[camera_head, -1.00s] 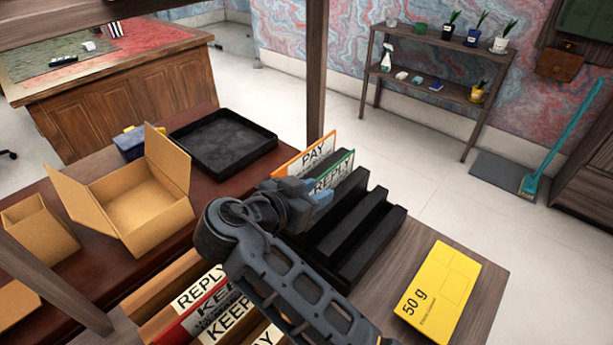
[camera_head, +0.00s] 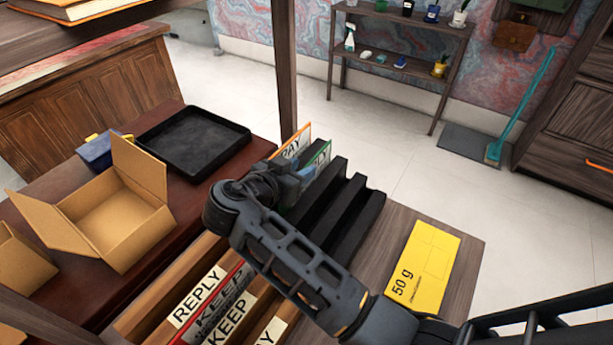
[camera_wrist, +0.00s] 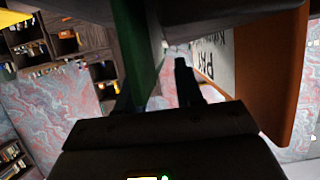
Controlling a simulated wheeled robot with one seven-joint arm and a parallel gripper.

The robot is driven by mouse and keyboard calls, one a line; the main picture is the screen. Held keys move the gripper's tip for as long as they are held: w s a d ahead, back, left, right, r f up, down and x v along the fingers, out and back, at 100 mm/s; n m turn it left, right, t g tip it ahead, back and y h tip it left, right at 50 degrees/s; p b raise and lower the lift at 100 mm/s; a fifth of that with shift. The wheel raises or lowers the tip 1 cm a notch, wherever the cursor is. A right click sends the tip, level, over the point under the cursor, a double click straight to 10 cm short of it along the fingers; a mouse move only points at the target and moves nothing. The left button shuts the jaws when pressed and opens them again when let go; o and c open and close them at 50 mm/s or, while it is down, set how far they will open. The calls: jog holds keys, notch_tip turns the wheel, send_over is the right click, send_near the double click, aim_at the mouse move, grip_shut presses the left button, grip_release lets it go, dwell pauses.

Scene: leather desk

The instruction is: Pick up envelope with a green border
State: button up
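The envelope with a green border (camera_head: 318,163) stands upright in the black slotted rack (camera_head: 352,205). An orange-bordered envelope (camera_head: 297,140) marked PAY stands just behind it. My gripper (camera_head: 292,183) is at the near face of the green one and covers part of it. In the wrist view the green edge (camera_wrist: 132,42) comes down between my two fingers (camera_wrist: 155,92), nearer the left one. A gap shows between the green edge and the right finger. The orange envelope (camera_wrist: 278,85) is to the right, outside the fingers. Contact with the green envelope is unclear.
A wooden rack with REPLY and KEEP envelopes (camera_head: 197,297) is at the front, under my arm. An open cardboard box (camera_head: 110,215) and a black tray (camera_head: 193,142) are to the left.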

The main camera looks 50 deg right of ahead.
jog(key=shift+d+f, duration=0.25)
jog(key=shift+d, duration=0.25)
grip_shut()
